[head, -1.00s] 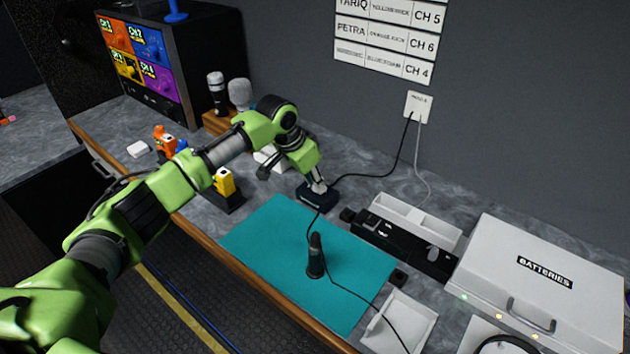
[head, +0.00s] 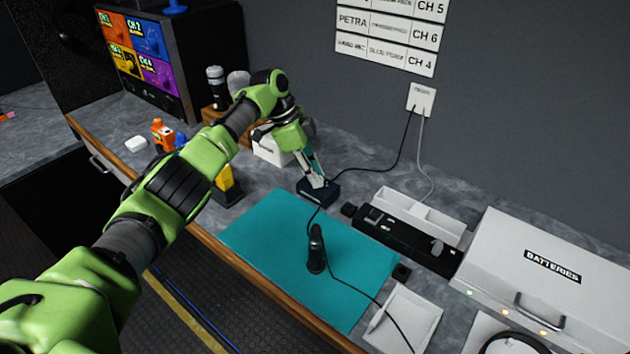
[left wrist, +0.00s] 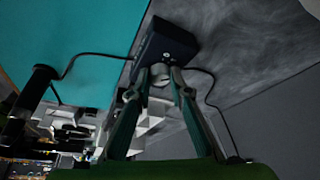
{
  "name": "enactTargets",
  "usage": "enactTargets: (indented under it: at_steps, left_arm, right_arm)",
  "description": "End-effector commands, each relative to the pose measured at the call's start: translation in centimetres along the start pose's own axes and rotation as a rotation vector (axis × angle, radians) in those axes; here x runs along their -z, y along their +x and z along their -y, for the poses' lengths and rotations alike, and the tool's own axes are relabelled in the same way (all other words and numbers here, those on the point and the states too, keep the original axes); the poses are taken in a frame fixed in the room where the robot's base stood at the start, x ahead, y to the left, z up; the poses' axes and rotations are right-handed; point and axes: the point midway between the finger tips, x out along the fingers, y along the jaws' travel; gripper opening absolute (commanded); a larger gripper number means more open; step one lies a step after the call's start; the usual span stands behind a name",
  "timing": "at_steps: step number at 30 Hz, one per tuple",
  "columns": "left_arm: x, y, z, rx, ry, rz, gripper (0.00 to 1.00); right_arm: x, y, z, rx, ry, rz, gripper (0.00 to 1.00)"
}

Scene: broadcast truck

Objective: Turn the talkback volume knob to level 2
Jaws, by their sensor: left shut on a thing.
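The talkback box (head: 322,200) is a small dark box on the counter, just past the back edge of the teal mat. It also shows in the left wrist view (left wrist: 172,42), with a cable running from each side. My left gripper (head: 317,184) reaches down onto its top. In the left wrist view my left gripper's fingertips (left wrist: 161,74) are closed on the small grey volume knob (left wrist: 160,79), one on each side. The fingers partly hide the knob, and I cannot read any level marks. My right gripper is not in view.
A black microphone (head: 315,252) stands on the teal mat (head: 265,235). A black panel (head: 400,238) and a white batteries case (head: 560,250) are to the right. Yellow (head: 227,182) and orange (head: 162,132) units stand left, near my arm. A cable runs up to the wall plate (head: 421,99).

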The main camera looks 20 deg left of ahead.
Motion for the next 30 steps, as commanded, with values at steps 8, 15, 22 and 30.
enactTargets:
  at_steps: [8, 15, 22, 30]
  left_arm:
    - [0.0, 0.3, 0.1, -0.047, 0.113, -0.001, 0.0]
    - [0.0, 0.2, 0.1, -0.071, 0.169, 0.001, 0.0]
    - [0.0, 0.1, 0.1, -0.08, 0.192, 0.002, 0.0]
    - [0.0, 0.1, 0.1, -0.081, 0.195, 0.002, 0.0]
  right_arm:
    - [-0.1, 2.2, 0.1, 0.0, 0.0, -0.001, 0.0]
    - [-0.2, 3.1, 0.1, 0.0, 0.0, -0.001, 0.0]
    - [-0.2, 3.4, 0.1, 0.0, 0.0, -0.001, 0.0]
    - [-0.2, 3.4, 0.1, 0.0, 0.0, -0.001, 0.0]
